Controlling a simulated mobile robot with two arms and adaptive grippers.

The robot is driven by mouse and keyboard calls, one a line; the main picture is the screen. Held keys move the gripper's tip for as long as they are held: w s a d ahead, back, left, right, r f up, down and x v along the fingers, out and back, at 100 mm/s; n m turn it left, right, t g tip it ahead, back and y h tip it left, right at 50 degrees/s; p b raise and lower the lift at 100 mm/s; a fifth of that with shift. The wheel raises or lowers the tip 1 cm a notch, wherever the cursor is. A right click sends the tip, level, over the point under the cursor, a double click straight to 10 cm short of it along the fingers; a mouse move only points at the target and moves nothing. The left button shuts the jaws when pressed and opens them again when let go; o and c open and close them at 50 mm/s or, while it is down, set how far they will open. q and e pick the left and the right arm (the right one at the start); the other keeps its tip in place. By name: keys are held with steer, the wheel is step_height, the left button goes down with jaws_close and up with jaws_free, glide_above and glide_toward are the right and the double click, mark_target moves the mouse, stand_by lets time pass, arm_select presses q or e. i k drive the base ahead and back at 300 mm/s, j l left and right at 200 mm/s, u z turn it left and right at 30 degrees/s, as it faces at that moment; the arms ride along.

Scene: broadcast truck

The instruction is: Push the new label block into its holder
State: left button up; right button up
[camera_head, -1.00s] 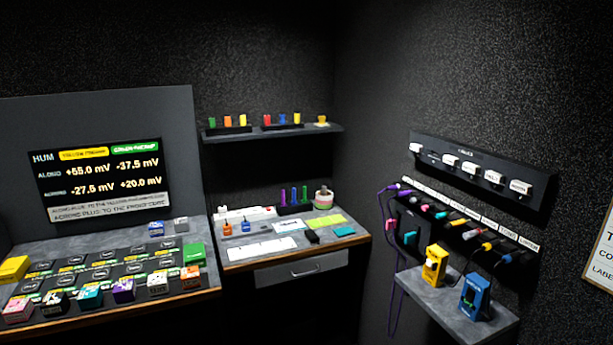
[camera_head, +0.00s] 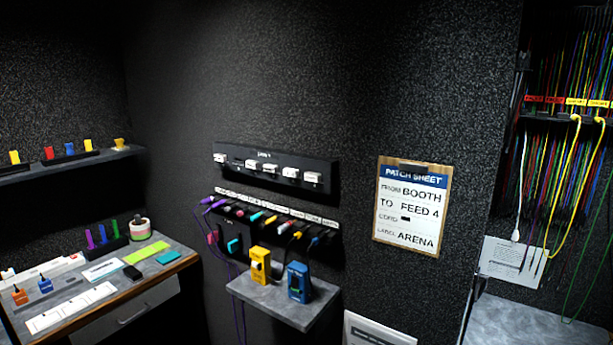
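A dark rail on the wall (camera_head: 232,152) carries several white label blocks, one of them at its right end (camera_head: 312,178). There is a gap in the row near its left end. Below it runs a white label strip (camera_head: 280,208) over a row of coloured plugs. I cannot tell which block is the new label block. The patch sheet (camera_head: 411,206) on the wall reads from BOOTH to FEED 4, label ARENA. Neither of my grippers is in view.
A small grey shelf (camera_head: 262,296) under the plugs holds a yellow device (camera_head: 260,265) and a blue device (camera_head: 298,281). A desk (camera_head: 150,283) with small items stands at the left. Hanging cables and a grey counter (camera_head: 520,325) are at the right.

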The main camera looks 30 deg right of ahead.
mark_target(250, 163)
steer(key=z, duration=3.55)
steer(key=u, duration=2.75)
steer(key=i+j, duration=0.15)
steer(key=j, duration=0.25)
steer(key=i+j, duration=0.15)
steer(key=j, duration=0.2)
steer(key=i+j+u, duration=0.1)
steer(key=j, duration=0.3)
steer(key=i+j, duration=0.4)
steer(key=j, duration=0.3)
steer(key=i+j+u, duration=0.1)
steer(key=j, duration=0.25)
steer(key=i, duration=0.1)
